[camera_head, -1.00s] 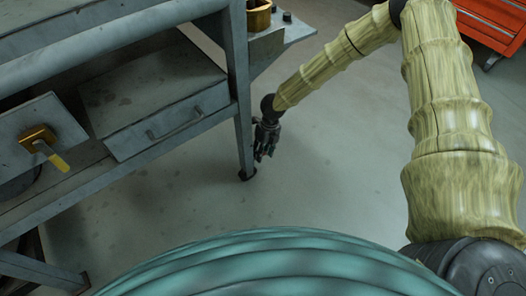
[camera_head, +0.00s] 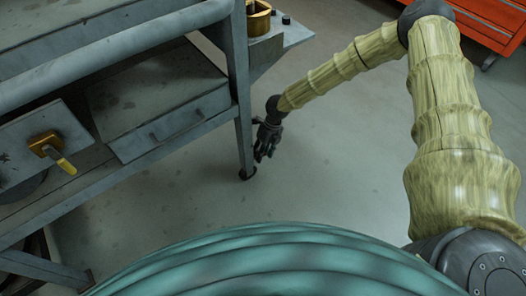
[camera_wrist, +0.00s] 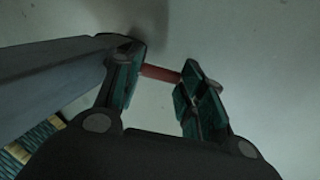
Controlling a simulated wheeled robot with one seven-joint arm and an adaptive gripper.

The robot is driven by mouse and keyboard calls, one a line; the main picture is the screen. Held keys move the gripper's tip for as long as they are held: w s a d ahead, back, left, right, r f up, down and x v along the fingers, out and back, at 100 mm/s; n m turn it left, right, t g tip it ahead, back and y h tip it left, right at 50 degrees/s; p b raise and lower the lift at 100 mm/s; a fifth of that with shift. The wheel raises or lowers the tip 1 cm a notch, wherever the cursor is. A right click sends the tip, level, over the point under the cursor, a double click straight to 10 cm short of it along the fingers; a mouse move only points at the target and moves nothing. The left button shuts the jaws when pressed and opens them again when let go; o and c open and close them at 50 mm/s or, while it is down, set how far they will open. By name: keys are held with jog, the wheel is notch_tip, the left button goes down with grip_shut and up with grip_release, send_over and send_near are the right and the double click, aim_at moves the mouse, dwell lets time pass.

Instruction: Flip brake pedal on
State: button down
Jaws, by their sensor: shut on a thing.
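My gripper (camera_head: 265,153) is low, beside the foot of the workbench's front right leg (camera_head: 243,135). In the wrist view, the two dark green fingers of my gripper (camera_wrist: 163,64) stand apart, with a short red bar (camera_wrist: 160,73) between them, touching or nearly touching both. The bar looks like the brake pedal and sits close to the leg's dark foot. Its left end is hidden behind the left finger. In the head view I cannot make out the pedal.
The grey workbench (camera_head: 182,148) fills the left, with a yellow-handled lever (camera_head: 65,165) on its front plate. A brass-coloured cylinder (camera_head: 259,22) stands on its right shelf. A red cabinet (camera_head: 490,22) is at the upper right. The floor (camera_head: 335,150) right of the leg is clear.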

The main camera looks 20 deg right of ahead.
jog(key=c, duration=1.1)
grip_release()
jog(key=shift+c, duration=0.2)
jog(key=v, duration=1.2)
